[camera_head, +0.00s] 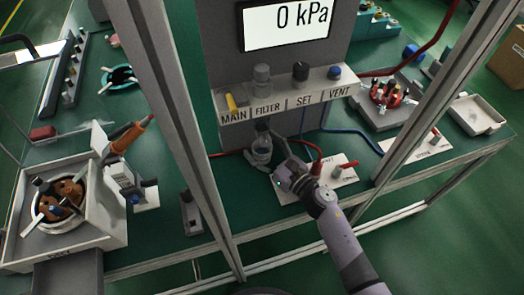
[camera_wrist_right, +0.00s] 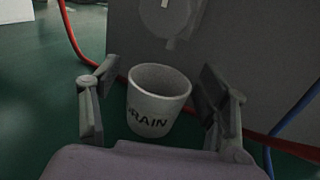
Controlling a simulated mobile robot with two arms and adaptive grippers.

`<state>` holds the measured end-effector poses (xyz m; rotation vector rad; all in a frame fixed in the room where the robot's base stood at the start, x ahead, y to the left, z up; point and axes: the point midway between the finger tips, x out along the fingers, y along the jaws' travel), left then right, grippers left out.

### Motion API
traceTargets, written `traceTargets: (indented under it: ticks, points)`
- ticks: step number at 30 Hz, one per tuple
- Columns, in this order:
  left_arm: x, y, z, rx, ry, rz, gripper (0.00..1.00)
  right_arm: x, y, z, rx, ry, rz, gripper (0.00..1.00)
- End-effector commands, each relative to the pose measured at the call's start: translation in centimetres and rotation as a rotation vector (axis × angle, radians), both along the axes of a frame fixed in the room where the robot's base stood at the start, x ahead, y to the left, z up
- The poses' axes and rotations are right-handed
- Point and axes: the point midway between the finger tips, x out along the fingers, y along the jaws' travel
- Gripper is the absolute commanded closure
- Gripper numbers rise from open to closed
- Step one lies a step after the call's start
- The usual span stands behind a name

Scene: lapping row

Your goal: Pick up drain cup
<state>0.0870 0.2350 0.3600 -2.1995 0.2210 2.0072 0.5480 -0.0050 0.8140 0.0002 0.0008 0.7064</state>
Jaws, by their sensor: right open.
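The drain cup (camera_wrist_right: 158,105) is a small pale grey cup with dark lettering, of which "RAIN" reads clearly. It stands upright on the green bench in the right wrist view, its open rim facing up. My right gripper (camera_wrist_right: 155,85) is open, one finger on each side of the cup, with a visible gap at least on the left. In the head view my right gripper (camera_head: 262,148) reaches in front of the grey panel, and the cup (camera_head: 262,157) shows partly between its fingers. My left gripper is not in view.
The grey panel (camera_head: 285,160) with its labelled shelf (camera_head: 290,95) rises close behind the cup. A red hose (camera_wrist_right: 72,35) and a blue hose (camera_wrist_right: 295,110) run nearby. A white plate with a red-handled valve (camera_head: 345,168) lies right of the gripper. Frame posts (camera_head: 185,120) stand in front.

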Motion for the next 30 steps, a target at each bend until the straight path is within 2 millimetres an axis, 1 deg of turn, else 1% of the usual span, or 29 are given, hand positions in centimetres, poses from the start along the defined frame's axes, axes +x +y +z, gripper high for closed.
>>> traceTargets:
  ticks: [3,8,9,27,28,30]
  points:
    - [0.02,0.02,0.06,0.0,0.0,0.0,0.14,0.37,0.31,-0.01,-0.001,0.0,0.001,0.31]
    - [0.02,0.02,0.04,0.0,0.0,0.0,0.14,0.34,0.29,-0.03,-0.001,0.0,0.001,0.31]
    - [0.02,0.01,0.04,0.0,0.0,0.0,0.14,0.34,0.3,-0.03,-0.001,0.0,0.001,0.32]
    - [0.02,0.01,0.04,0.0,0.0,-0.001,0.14,0.32,0.27,-0.03,-0.001,0.001,0.0,0.72]
    - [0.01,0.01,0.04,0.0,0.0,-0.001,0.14,0.32,0.27,-0.03,-0.001,0.001,0.0,0.74]
    - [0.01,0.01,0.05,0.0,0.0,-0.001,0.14,0.32,0.27,-0.01,0.0,0.0,0.0,0.75]
